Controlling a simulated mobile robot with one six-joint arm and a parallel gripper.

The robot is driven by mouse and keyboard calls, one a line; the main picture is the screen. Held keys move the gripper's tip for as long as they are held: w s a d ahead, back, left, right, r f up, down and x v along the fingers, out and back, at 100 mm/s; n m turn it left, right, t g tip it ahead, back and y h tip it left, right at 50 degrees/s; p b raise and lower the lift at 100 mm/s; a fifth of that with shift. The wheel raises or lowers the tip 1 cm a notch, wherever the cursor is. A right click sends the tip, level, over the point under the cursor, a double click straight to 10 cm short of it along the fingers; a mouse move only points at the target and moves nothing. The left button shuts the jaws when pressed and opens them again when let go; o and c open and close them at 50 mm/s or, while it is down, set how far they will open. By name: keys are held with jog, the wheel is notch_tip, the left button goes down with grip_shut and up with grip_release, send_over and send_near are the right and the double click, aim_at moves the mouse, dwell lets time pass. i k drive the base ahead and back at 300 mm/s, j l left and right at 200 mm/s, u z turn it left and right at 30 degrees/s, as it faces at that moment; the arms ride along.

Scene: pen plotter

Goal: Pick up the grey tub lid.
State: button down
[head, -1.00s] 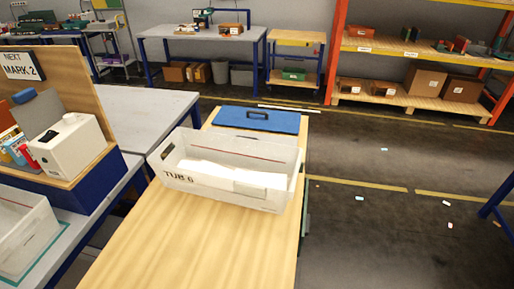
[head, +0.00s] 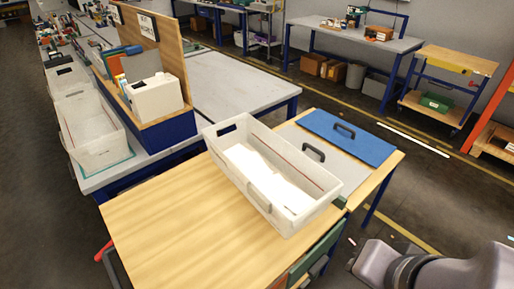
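The grey tub lid (head: 340,169) lies flat on the wooden-topped table, between the white tub and a blue lid (head: 370,147). Its dark handle (head: 314,153) stands up near the tub's far rim. The near part of the grey lid is hidden behind the tub. The white tub (head: 317,207) holds white contents. My arm shows as grey rounded links at the lower right, to the right of the table. My gripper is not in view.
The near wooden tabletop (head: 180,225) is bare. A grey bench (head: 235,85) stands behind it, with another white tub (head: 95,130) and a white box-shaped device (head: 157,98) at the left. Dark floor is open to the right of the table.

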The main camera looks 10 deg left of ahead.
aim_at(352, 175)
jog(key=i+l+u, duration=0.1)
jog(key=l+u, duration=0.25)
jog(key=i+l+u, duration=0.5)
jog(key=l+u, duration=0.15)
jog(key=u, duration=0.15)
jog(key=i+l+u, duration=0.2)
jog(key=l+u, duration=0.2)
jog(key=i+l+u, duration=0.1)
jog(key=l+u, duration=0.75)
jog(key=l, duration=0.15)
jog(key=l+u, duration=0.4)
jog(key=l, duration=0.15)
jog(key=k+j, duration=0.05)
